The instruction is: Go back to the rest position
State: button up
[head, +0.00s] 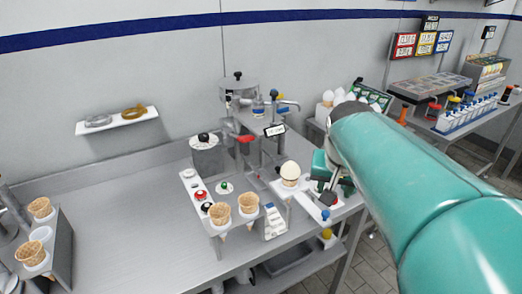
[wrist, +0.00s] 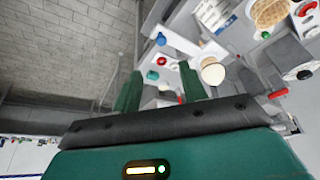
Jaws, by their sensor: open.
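My gripper (head: 331,188) is at the right end of the steel counter, partly hidden behind my teal arm. In the wrist view, its two green fingers (wrist: 160,86) stand apart with nothing between them. A pale ice-cream ball (head: 290,171) sits in a holder just left of the gripper. It also shows in the wrist view (wrist: 212,73), beyond the right finger and apart from it.
Two waffle cones (head: 219,213) (head: 248,203) stand in a holder at the counter's front. More cones (head: 33,252) stand at the far left. A dispensing machine (head: 240,95) is behind. The counter's left middle (head: 120,220) is clear.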

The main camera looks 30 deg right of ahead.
jog(key=s+a+f+n+t+y, duration=0.1)
jog(key=a+n, duration=0.3)
jog(key=a, duration=0.7)
jog(key=s+a+f+n+t+y, duration=0.1)
jog(key=a+f+n+y, duration=0.1)
jog(key=a, duration=0.9)
jog(key=f+n, duration=0.1)
jog(key=n, duration=0.1)
jog(key=shift+s+a+n, duration=0.15)
jog(key=shift+s+n, duration=0.15)
